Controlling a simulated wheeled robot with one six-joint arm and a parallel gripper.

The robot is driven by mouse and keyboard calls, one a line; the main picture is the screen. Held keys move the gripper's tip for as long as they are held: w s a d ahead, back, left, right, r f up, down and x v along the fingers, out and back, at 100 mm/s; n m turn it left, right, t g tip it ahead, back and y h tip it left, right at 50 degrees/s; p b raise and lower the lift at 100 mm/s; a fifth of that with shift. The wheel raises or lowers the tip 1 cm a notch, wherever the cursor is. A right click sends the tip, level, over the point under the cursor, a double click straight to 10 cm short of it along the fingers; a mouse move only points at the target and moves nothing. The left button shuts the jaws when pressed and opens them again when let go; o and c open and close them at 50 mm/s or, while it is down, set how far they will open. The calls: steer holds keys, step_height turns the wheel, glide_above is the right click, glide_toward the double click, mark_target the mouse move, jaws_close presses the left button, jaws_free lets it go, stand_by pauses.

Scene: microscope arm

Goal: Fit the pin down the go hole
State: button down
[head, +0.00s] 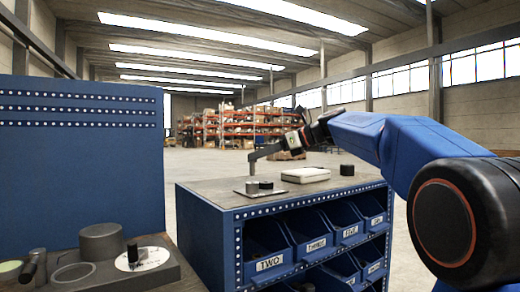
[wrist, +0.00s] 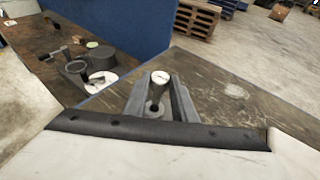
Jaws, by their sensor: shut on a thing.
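My gripper (head: 252,160) hangs above the blue cabinet's top, over a thin plate (head: 240,191) bearing a short grey cylinder (head: 252,186) and a darker one (head: 266,185). In the wrist view, my gripper (wrist: 160,88) is shut on a grey pin (wrist: 158,90) with a pale round end, between the two fingers. A dark round spot shows near the base of the fingers; I cannot tell whether it is part of the pin. I cannot tell which opening is the go hole.
A pale box (head: 306,175) and a black cylinder (head: 347,170) stand on the cabinet (head: 228,232), right of the plate. Labelled blue bins fill its front. At left, a bench (head: 160,280) holds a grey cylinder (head: 101,242) and a white disc (head: 150,259) before a blue panel (head: 80,170).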

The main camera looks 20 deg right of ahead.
steer(key=shift+f, duration=0.5)
steer(key=shift+f, duration=2.05)
stand_by(1.2)
steer(key=c, duration=1.4)
jaws_free()
steer(key=shift+s+d, duration=0.1)
steer(key=v, duration=1.7)
steer(key=shift+s, duration=0.1)
